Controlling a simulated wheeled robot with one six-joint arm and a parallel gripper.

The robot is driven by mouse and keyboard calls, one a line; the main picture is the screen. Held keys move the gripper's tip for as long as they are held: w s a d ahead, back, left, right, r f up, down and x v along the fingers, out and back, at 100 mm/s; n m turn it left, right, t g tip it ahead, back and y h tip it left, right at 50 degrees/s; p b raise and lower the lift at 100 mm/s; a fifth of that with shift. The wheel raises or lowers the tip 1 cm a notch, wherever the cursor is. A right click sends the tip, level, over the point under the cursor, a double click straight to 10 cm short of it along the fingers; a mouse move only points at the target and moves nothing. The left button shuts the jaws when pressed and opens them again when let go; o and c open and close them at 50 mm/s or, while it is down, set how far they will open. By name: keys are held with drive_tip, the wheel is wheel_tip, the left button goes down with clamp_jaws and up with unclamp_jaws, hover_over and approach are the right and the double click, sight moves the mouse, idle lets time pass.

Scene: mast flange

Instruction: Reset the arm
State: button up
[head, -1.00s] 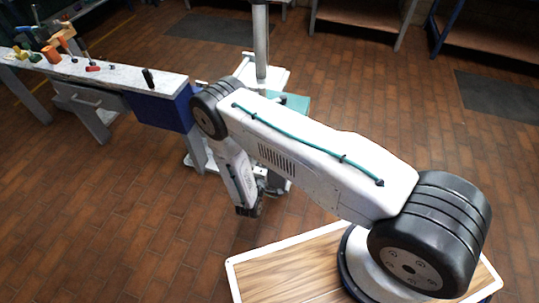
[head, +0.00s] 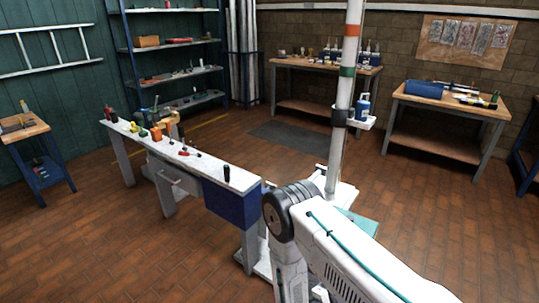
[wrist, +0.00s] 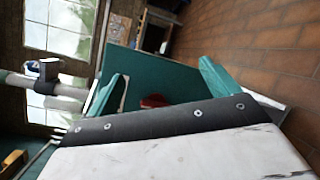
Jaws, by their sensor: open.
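My arm runs through the lower middle of the head view, with its elbow joint raised and its forearm hanging down out of the frame. My gripper is outside the head view. In the wrist view my gripper (wrist: 163,88) shows two teal fingers wide apart, with nothing seen held between them. A pale scuffed housing with a dark screwed band fills the lower part of that view and hides the finger bases. A grey pole (wrist: 62,89) with a dark clamp crosses the wrist view's left side.
A narrow workbench (head: 190,163) with several tools and a blue end stands left of my elbow. A small mast shelf (head: 361,122) holds a blue bottle (head: 363,105). Two benches (head: 320,66) (head: 450,101) stand by the back wall. The brick floor (head: 465,215) at right is open.

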drive_tip(key=s+d+r+m+g+y, duration=0.1)
drive_tip(key=s+d+r+m+g, duration=0.2)
drive_tip(key=r+g, duration=0.75)
drive_tip(key=s+d+r+m+g+y, duration=0.15)
drive_tip(key=s+r+m+g, duration=0.35)
drive_tip(key=r, duration=1.2)
drive_tip(key=s+a+r+m+t+y, duration=0.1)
drive_tip(key=s+r+m+t+y, duration=0.1)
drive_tip(key=s+r+y, duration=0.4)
drive_tip(key=s+a+r+m+t+y, duration=0.1)
drive_tip(key=s+r+t+y, duration=0.4)
drive_tip(key=s+r, duration=0.7)
wheel_tip(320, 180, up, 6)
drive_tip(key=shift+s+a+r+m+y, duration=0.2)
drive_tip(key=shift+a+m+y, duration=0.1)
drive_tip(key=shift+m+y, duration=0.5)
